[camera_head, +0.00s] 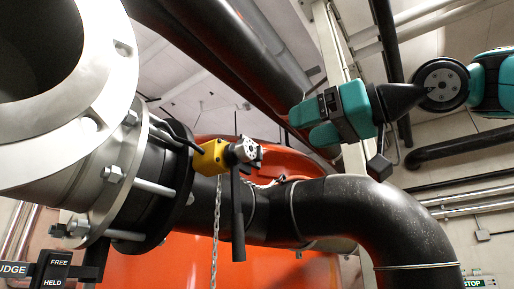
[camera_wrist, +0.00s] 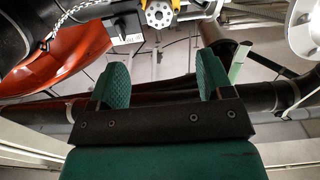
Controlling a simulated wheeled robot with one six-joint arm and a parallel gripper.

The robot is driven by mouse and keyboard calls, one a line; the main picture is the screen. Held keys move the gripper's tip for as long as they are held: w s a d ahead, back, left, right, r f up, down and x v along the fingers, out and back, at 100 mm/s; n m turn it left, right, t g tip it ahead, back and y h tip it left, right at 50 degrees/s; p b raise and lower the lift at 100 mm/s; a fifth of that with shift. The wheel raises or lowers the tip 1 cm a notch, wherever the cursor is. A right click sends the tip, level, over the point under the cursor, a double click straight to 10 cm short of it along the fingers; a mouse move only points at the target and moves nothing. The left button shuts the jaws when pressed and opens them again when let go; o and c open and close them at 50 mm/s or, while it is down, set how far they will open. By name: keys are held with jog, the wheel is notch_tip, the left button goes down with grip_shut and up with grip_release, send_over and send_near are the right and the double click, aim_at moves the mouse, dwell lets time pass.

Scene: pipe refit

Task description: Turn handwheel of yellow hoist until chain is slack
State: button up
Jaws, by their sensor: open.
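The yellow hoist (camera_head: 209,158) sits between the black flange and the black pipe. Its silver round handwheel (camera_head: 245,150) faces right, and a dark lever hangs straight down below it. A chain (camera_head: 216,215) hangs from the hoist, and a short chain (camera_head: 262,184) runs right toward the pipe. I cannot tell how tight it is. My gripper (camera_head: 308,122) is open and empty, to the right of and above the handwheel, apart from it. In the wrist view my gripper (camera_wrist: 160,80) shows two spread teal fingers with the handwheel (camera_wrist: 159,13) at the top edge beyond them.
A large pale flange with bolts (camera_head: 100,110) fills the left. A black pipe (camera_head: 350,205) bends down at right, before an orange tank (camera_head: 270,265). A dark overhead pipe (camera_head: 215,35) runs above the hoist. A FREE/HELD sign (camera_head: 54,272) stands lower left.

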aim_at(250, 147)
jog(key=p+x, duration=0.2)
jog(key=x, duration=0.9)
jog(key=shift+w+a+r, duration=0.1)
jog(key=shift+w+a, duration=0.15)
jog(key=shift+w+a+p, duration=0.3)
jog(key=shift+w+a, duration=0.1)
jog(key=shift+a, duration=0.1)
